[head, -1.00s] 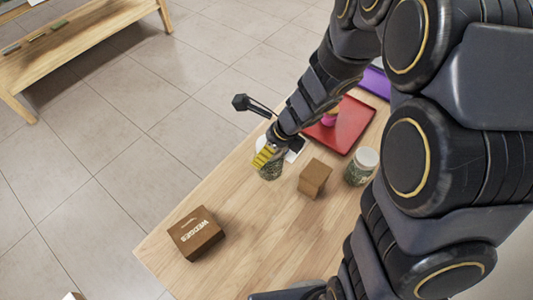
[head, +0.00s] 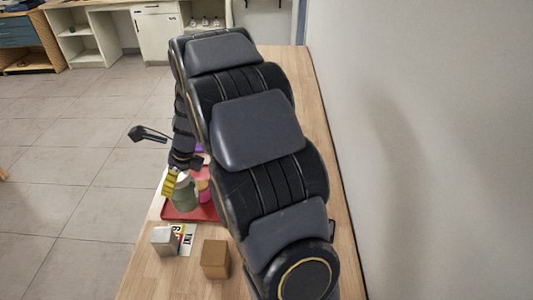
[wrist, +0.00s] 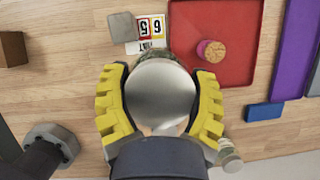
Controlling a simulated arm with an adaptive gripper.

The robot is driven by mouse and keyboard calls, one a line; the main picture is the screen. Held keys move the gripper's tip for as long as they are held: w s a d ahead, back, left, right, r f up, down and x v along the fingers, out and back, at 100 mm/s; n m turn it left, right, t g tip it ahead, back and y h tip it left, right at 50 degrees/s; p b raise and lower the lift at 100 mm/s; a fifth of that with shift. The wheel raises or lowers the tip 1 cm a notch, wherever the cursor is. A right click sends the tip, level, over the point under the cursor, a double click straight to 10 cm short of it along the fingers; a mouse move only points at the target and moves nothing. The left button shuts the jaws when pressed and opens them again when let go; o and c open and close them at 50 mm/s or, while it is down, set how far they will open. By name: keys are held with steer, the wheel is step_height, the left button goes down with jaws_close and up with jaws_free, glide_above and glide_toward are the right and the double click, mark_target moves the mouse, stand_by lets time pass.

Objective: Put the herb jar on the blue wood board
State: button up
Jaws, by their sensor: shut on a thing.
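My gripper (wrist: 160,100) is shut on the herb jar, a glass jar with dull green contents (head: 184,192) and a round silvery lid (wrist: 160,92). Its yellow fingers clasp the jar from both sides. In the head view the jar appears upright, in front of the red tray's left part; its height above the table is unclear. No board is plainly blue. A small blue piece (wrist: 265,111) lies below the tray in the wrist view, and a long purple board (wrist: 290,55) lies beside the tray; I cannot tell whether either is the blue wood board.
The red tray (head: 185,214) holds a pink, cork-topped object (wrist: 211,51). A grey box (head: 164,241), a number card (head: 188,241) and a brown box (head: 215,259) stand nearer. Another jar (wrist: 228,157) is partly hidden. A wall (head: 430,150) borders the right.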

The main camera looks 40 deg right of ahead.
steer(key=s+d+r+m+t+h, duration=0.15)
steer(key=d+m, duration=0.25)
steer(key=d, duration=0.9)
steer(key=s+d+m+g+h, duration=0.1)
steer(key=s+d+m, duration=0.15)
steer(key=d, duration=1.05)
steer(key=w+d+f, duration=0.9)
steer(key=w, duration=0.1)
steer(key=shift+w+f, duration=0.35)
steer(key=shift+f+m+t, duration=0.1)
steer(key=shift+m+t, duration=0.15)
steer(key=shift+w+f, duration=0.2)
steer(key=shift+f, duration=1.5)
steer(key=shift+f, duration=0.1)
